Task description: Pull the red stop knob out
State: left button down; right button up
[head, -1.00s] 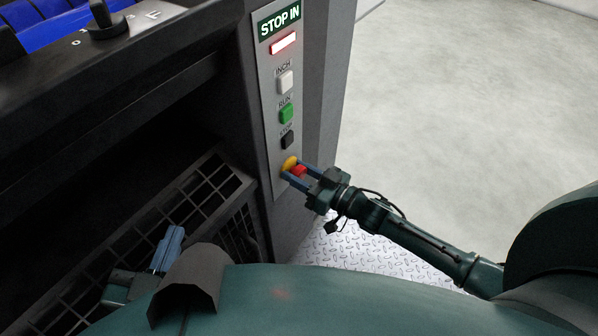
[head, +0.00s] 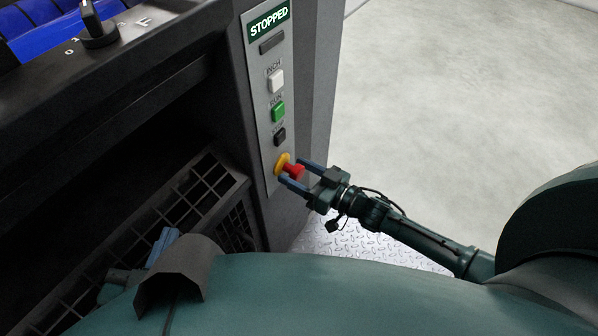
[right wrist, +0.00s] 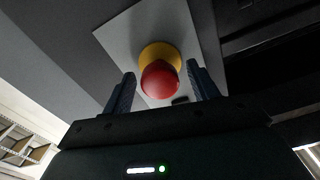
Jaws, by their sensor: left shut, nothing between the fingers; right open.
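The red stop knob (head: 295,171) sticks out from its yellow collar (head: 282,161) at the bottom of the control panel, with a red stem showing between them. In the right wrist view the red knob (right wrist: 160,79) sits in front of the yellow collar (right wrist: 160,55). My right gripper (head: 302,175) is open, its fingers on either side of the knob. The right wrist view shows gaps between the knob and both fingers (right wrist: 160,88). My left gripper (head: 163,243) is shut and empty at the lower left, partly hidden behind my own body.
The panel's display (head: 269,22) reads STOPPED, and the lamp (head: 271,41) below it is dark. A white INCH button (head: 276,81), a green RUN button (head: 278,111) and a black STOP button (head: 280,136) sit above the knob. Open floor (head: 440,100) lies to the right.

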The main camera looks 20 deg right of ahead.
pick_arm(q)
jog(key=g+p, duration=0.1)
jog(key=g+y+p, duration=0.1)
jog(key=shift+s+a+n+p, duration=0.3)
jog(key=shift+a+n, duration=0.05)
jog(key=shift+n, duration=0.05)
pick_arm(e)
jog(key=v, duration=1.3)
